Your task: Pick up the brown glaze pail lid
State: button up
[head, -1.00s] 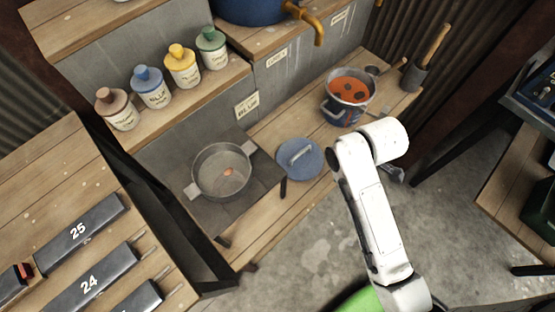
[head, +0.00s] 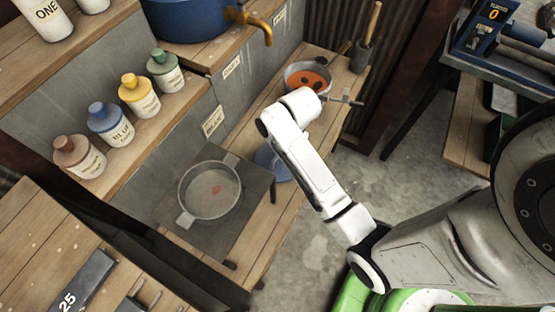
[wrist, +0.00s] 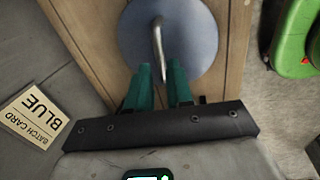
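The brown glaze pail (head: 80,159) stands upright at the near left end of a row of glaze pails on the wooden shelf in the head view. Its brown lid (head: 71,148), with a knob on top, sits on it. My gripper (wrist: 160,70) shows in the wrist view with two teal fingers apart and nothing clearly held. It points at a blue-grey round pot lid (wrist: 195,35) with a metal handle, whose lower end shows between the fingers. I cannot tell the gap to it. The brown lid is not in the wrist view. In the head view my arm hides the gripper.
Blue (head: 112,126), yellow (head: 140,97) and green (head: 166,72) pails stand beside the brown one. Below are a grey pan (head: 211,218) on a dark plate and a pot of orange liquid (head: 305,78).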

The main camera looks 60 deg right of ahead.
jog(key=shift+w+f+p, duration=0.1)
jog(key=shift+w+f, duration=0.05)
jog(key=shift+f, duration=0.75)
jog(key=shift+w+f+p, duration=0.1)
jog(key=shift+w+f, duration=0.1)
jog(key=shift+f, duration=0.75)
jog(key=shift+w+f+p, duration=0.1)
jog(key=shift+w+f, duration=0.05)
jog(key=shift+f, duration=0.75)
jog(key=shift+c, duration=0.5)
grip_shut()
